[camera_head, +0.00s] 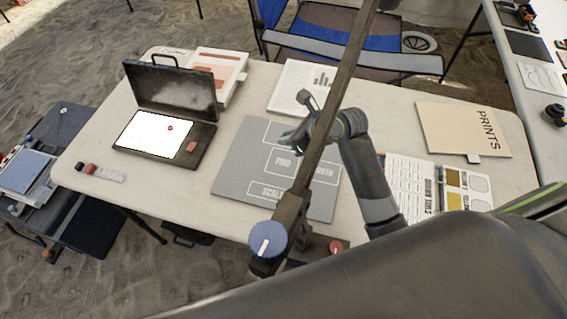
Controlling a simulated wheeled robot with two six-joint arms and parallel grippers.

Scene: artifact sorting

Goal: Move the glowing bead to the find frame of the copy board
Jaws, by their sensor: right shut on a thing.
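The grey copy board (235,165) lies flat on the table with white outlined frames. The find frame (283,163), marked FIND, is near its middle. My right gripper (287,138) is over the upper part of the board, just above the FIND lettering, with its tips pointing left. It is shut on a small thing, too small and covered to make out. A small red bead (170,128) lies on the bright white panel (150,137) of the open dark case. I cannot tell whether it glows itself. My left gripper is not in view.
A brown post with a blue knob (268,240) crosses in front of the board and hides part of it. A PRINTS folder (460,128), printed sheets (410,178) and a paper with a bar chart (298,84) lie around it. The table's left front is mostly clear.

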